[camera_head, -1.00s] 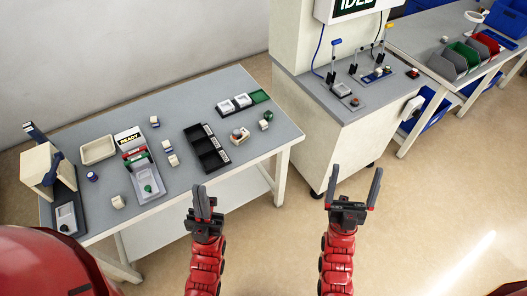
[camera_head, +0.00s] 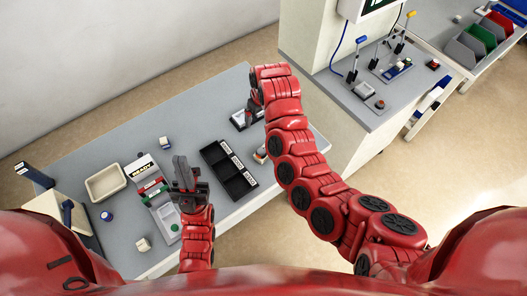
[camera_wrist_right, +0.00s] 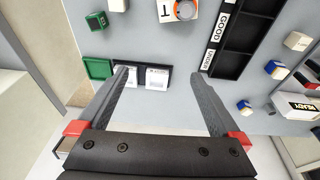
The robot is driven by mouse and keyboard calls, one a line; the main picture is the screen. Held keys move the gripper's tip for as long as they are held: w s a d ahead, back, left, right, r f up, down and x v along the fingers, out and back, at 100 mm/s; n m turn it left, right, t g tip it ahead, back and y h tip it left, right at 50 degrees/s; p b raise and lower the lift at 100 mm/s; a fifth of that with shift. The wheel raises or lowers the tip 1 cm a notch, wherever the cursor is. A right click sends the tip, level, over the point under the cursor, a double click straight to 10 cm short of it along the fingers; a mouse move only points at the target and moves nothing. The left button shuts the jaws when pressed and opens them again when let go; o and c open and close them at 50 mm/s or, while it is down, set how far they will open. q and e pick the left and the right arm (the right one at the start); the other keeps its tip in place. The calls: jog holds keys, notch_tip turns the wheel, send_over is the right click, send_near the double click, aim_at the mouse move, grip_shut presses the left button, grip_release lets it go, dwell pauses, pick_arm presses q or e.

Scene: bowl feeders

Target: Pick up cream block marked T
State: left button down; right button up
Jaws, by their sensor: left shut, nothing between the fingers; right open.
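In the right wrist view a white and orange item with a dark round part (camera_wrist_right: 183,10) carries a letter T, cut by the top edge. I cannot tell whether it is the cream block. No other cream block shows a readable T. My right gripper (camera_wrist_right: 163,78) is open and empty, above a black tray with two white pieces (camera_wrist_right: 155,78) and a green square. In the head view my right arm mostly hides this gripper (camera_head: 252,108). My left gripper (camera_head: 183,162) is shut and empty, above the table near the READY unit (camera_head: 140,167).
A black compartment bin (camera_head: 228,171), a cream tray (camera_head: 106,183) and cream blocks (camera_head: 143,243) (camera_wrist_right: 297,41) stand on the grey table. A block with a green face (camera_wrist_right: 97,20) lies near the green square (camera_wrist_right: 97,68). A lever console (camera_head: 380,75) stands at the right.

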jog(key=s+r+g, duration=0.2)
jog(key=s, duration=0.2)
jog(key=n+h+p, duration=0.1)
jog(key=p, duration=0.2)
send_near(264, 149)
jog(key=f, duration=0.6)
jog(key=shift+w+a, duration=0.2)
jog(key=shift+w, duration=0.15)
jog(key=shift+s+f, duration=0.1)
jog(key=shift+f, duration=0.8)
notch_tip(264, 149, down, 4)
jog(key=shift+s+d+r+b, duration=0.1)
jog(key=shift+r+b, duration=0.1)
jog(key=shift+b, duration=0.3)
jog(key=shift+f, duration=0.2)
jog(key=c, duration=1.2)
